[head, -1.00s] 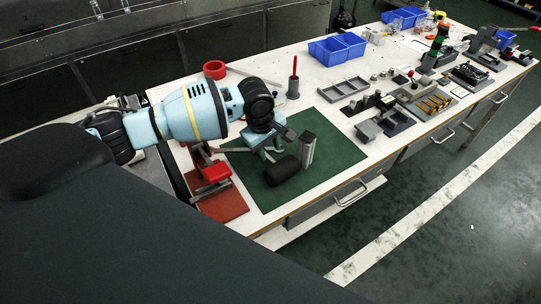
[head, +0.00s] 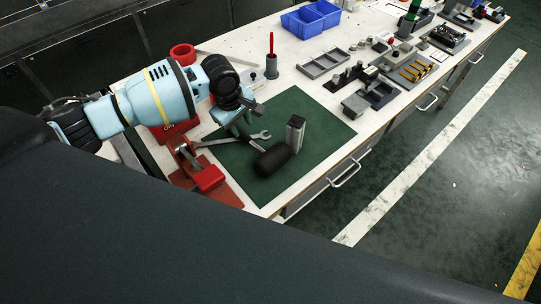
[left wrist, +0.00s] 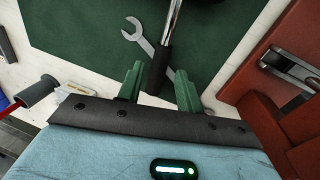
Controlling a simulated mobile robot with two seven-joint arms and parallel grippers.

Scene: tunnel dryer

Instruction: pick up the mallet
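The mallet (head: 273,159) lies on the green mat, its black cylindrical head towards the near edge. Its handle runs from the head towards my left gripper, and in the left wrist view a shiny shaft with a dark grip (left wrist: 159,68) shows. My left gripper (head: 240,130) is low over the mat at the handle's end. In the left wrist view its two green fingers (left wrist: 158,88) are apart, with the dark grip between them and gaps at the sides. Whether the fingers are level with the grip is hard to tell. My right gripper is not in view.
A wrench (head: 262,134) lies on the mat beside the handle. A grey upright block (head: 296,132) stands close to the mallet head. A red clamp-like fixture (head: 205,176) is left of the mat (head: 325,147). The mat's right side is free.

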